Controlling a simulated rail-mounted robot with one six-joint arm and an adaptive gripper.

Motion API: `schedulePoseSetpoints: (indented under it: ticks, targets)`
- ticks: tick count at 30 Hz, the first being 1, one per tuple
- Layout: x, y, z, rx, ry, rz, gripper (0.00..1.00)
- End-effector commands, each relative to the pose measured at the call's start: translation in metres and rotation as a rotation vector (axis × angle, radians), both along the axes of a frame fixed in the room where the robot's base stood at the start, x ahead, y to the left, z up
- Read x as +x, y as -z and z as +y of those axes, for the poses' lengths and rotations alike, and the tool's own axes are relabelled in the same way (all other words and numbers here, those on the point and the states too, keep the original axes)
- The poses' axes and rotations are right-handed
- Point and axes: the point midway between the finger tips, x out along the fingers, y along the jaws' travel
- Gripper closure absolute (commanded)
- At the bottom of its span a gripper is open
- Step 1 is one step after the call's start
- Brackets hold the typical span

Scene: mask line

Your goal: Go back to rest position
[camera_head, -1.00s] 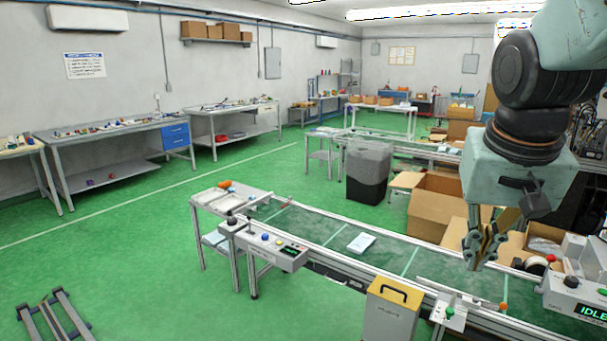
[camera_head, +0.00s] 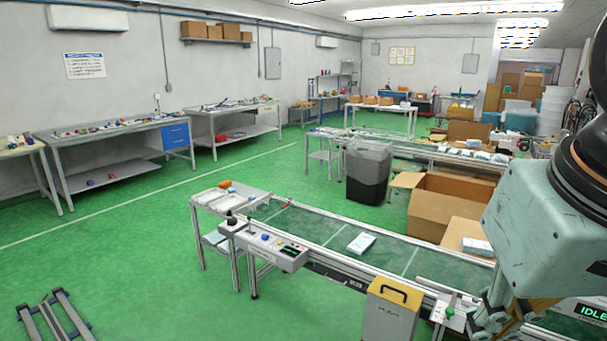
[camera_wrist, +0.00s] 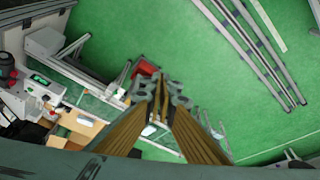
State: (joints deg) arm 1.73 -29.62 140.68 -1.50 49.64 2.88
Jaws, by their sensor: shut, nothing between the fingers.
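My gripper (camera_head: 490,325) is at the lower right of the head view, in front of the near conveyor's right part. It is shut and empty. In the wrist view my gripper (camera_wrist: 160,85) points down over the green floor, its fingertips together. A white packet (camera_head: 361,243) lies flat on the near conveyor belt (camera_head: 325,232), well left of my gripper. My arm hides the right end of the conveyor and part of the control box there.
A yellow-topped bin (camera_head: 392,310) stands at the conveyor's front edge, near my gripper. An open cardboard box (camera_head: 440,205) and a dark grey bin (camera_head: 368,172) stand behind the conveyor. The green floor (camera_head: 150,260) at left is mostly clear. A dark metal frame (camera_head: 55,318) lies at lower left.

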Motion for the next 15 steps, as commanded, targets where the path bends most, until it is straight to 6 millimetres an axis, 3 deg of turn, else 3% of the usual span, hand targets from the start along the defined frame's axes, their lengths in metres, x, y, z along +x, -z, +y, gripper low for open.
schedulePoseSetpoints:
  ticks: [6,15]
  targets:
    - [-0.029,0.004,0.011,0.004,-0.047,-0.005,1.00]
    - [-0.041,0.007,0.015,0.006,-0.069,-0.006,1.00]
